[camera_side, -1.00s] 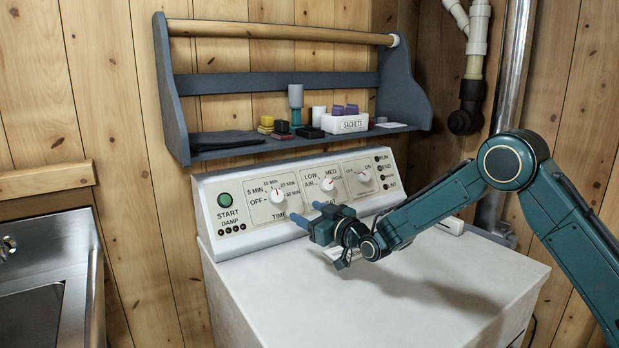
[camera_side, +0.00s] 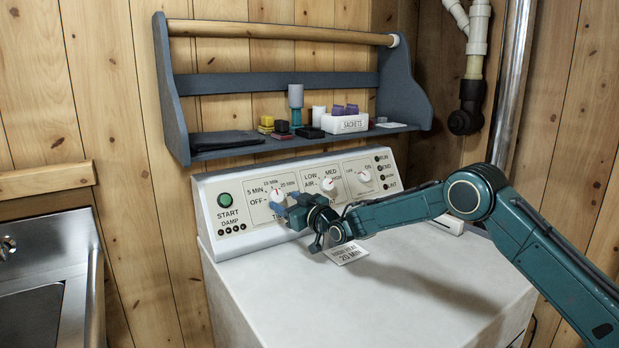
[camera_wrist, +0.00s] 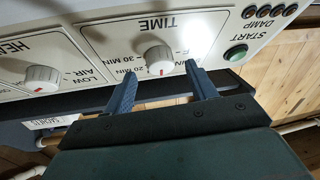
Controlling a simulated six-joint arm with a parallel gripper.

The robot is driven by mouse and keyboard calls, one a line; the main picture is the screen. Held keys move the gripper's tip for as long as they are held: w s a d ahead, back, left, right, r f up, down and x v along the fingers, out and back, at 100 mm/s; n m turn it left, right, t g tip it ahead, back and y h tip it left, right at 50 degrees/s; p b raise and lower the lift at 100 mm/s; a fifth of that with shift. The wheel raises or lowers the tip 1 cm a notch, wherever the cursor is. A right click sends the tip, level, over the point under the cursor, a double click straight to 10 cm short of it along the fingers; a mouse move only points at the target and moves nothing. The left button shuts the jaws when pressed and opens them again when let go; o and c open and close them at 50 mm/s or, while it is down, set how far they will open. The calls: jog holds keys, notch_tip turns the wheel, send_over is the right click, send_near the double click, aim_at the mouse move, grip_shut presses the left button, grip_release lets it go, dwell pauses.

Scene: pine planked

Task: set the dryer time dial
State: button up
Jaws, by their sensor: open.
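The TIME dial (camera_side: 277,195) is a white round knob on the left of the dryer's slanted control panel, with printed marks around it from OFF through 5, 10, 20 and 30 MIN. My gripper (camera_side: 284,203) is open in front of it, and its fingers partly cover the dial's lower surroundings. In the wrist view, the TIME dial (camera_wrist: 158,59) appears upside down between the tips of my open gripper (camera_wrist: 160,72), with a finger on each side. A gap shows on both sides, and I cannot tell any contact. A small red mark shows on the knob, but its exact setting is unclear.
A card reading 20 MIN (camera_side: 346,253) lies on the white dryer top (camera_side: 400,290). The HEAT dial (camera_side: 328,184), another dial (camera_side: 364,176) and the green START button (camera_side: 225,200) share the panel. A blue-grey shelf (camera_side: 225,151) with small items hangs above.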

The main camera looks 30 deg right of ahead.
aim_at(276, 197)
jog(key=shift+w+a, duration=0.2)
jog(key=shift+w, duration=1.05)
jog(key=c, duration=1)
